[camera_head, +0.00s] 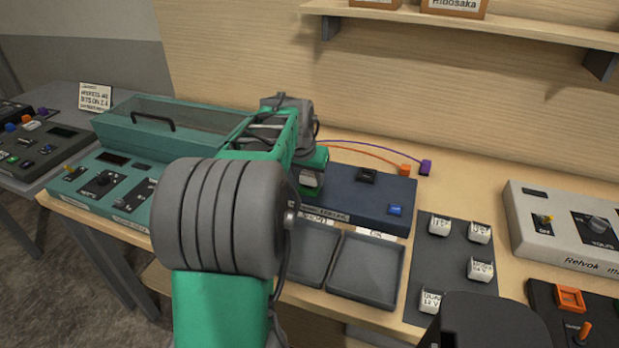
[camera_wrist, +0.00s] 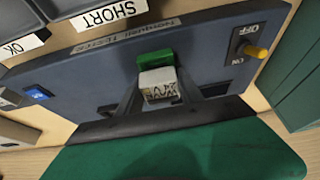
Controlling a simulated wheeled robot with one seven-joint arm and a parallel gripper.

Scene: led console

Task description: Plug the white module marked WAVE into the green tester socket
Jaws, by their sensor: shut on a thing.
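The white module marked WAVE (camera_wrist: 158,85) is between the fingers of my gripper (camera_wrist: 162,92) in the wrist view, its lettering facing the camera. My gripper is shut on it. The green socket (camera_wrist: 155,58) on the dark blue tester (camera_wrist: 100,60) shows just beyond the module and lines up with it. The module hides part of the socket, and I cannot tell whether it is seated in it or just above. In the head view my gripper (camera_head: 311,178) is over the left part of the tester (camera_head: 345,192); my arm covers much of that area.
The tester has a blue switch (camera_head: 395,210) and a yellow toggle (camera_wrist: 258,52). Two grey trays, one (camera_head: 368,268) labelled OK, lie in front. Several white modules stand on a dark mat (camera_head: 450,258) at right. A green console with a clear lid (camera_head: 180,117) is at left.

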